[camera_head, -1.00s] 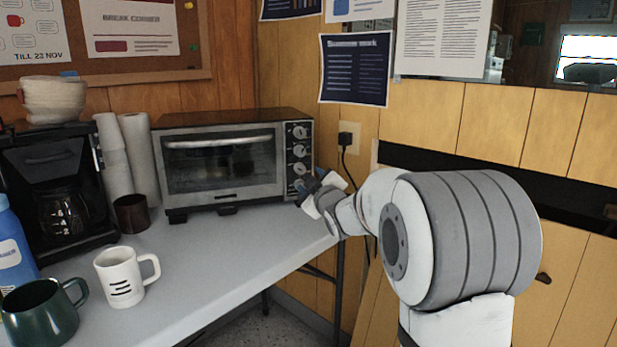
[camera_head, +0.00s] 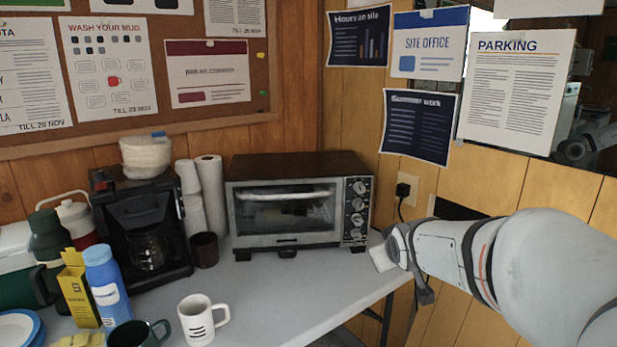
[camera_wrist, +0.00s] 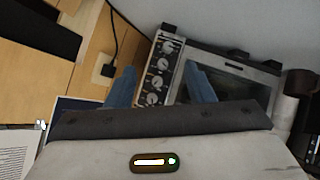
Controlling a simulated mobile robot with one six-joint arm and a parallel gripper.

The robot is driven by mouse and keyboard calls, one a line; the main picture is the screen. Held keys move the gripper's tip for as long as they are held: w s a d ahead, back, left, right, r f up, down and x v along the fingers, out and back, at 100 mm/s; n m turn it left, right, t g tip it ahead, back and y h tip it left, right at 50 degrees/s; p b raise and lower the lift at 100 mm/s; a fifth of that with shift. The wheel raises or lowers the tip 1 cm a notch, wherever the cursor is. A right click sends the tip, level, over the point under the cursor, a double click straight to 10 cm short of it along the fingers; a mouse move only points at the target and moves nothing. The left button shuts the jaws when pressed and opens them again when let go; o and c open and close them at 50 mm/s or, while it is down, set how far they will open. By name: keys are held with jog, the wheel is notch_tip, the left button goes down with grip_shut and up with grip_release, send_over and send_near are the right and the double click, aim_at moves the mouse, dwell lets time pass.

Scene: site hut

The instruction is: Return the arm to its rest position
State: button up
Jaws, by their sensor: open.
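My arm reaches in from the right edge of the head view, with its wrist just right of the toaster oven (camera_head: 285,241) at the table's right end. In the wrist view my gripper (camera_wrist: 160,86) shows two blue fingers, spread apart with nothing between them. The toaster oven also shows in the wrist view (camera_wrist: 222,68), tilted, beyond the fingers, with its knobs between them. In the head view the fingers are mostly hidden by the wrist.
The grey table (camera_head: 290,290) holds a coffee maker (camera_head: 145,225), a white mug (camera_head: 200,318), a dark green mug (camera_head: 130,335), a blue bottle (camera_head: 105,285) and a brown cup (camera_head: 204,250). A wall socket (camera_head: 407,188) with a cord is behind my wrist. The table's front middle is clear.

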jog(key=s+a+r+m+g+p, duration=0.1)
jog(key=s+p, duration=0.3)
jog(key=s, duration=0.4)
jog(key=s+a+r+m+g+p, duration=0.1)
jog(key=s+r+g+p, duration=0.3)
jog(key=s, duration=0.4)
jog(key=s+r+m+g+y+p, duration=0.1)
jog(key=s+r+m+g+p, duration=0.1)
jog(key=s+p, duration=0.4)
jog(key=s+r+g, duration=0.1)
jog(key=s, duration=0.2)
jog(key=shift+a, duration=0.4)
jog(key=shift+c, duration=0.2)
